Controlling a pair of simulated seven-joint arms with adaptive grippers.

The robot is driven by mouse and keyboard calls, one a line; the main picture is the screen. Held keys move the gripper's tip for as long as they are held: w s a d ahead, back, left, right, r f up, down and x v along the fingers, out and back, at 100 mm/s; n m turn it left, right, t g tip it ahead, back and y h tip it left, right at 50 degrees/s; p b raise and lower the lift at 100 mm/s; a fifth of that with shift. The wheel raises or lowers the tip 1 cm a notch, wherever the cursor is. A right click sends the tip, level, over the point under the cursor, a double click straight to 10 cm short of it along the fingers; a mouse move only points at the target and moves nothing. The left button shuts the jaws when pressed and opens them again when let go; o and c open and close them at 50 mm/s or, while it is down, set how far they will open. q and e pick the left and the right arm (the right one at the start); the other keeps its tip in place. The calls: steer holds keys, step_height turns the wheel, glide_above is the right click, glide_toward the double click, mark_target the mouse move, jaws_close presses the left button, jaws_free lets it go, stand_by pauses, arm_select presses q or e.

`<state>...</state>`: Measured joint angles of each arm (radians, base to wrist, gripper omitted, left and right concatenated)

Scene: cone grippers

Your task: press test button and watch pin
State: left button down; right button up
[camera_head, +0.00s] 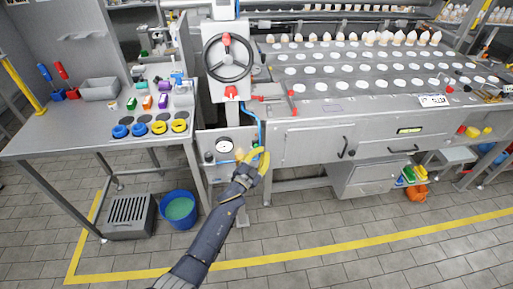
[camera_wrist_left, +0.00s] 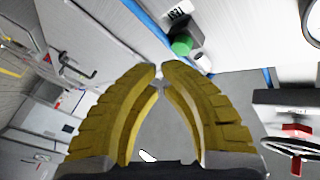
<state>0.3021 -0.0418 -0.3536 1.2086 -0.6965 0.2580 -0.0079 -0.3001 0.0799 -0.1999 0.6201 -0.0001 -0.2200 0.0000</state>
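My left gripper (camera_head: 254,158) is in front of the grey machine's lower panel, beside the round gauge. In the left wrist view its two yellow fingers (camera_wrist_left: 160,70) arch together, with the tips almost touching and nothing held between them. I cannot make out the pin in either view. My right gripper is not in view.
The gauge (camera_head: 224,146) and a blue hose (camera_head: 259,125) are close to the gripper. A handwheel (camera_head: 228,58) is above. A side table (camera_head: 60,130) with rings and small boxes stands left. A blue bucket (camera_head: 179,209) and grey crate (camera_head: 130,216) are on the floor.

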arm_select(q)
steer(key=shift+s, duration=0.1)
steer(key=shift+s+d, duration=0.2)
steer(key=shift+s, duration=1)
steer(key=shift+s+d, duration=0.15)
steer(key=shift+s, duration=1)
steer(key=shift+f, duration=0.1)
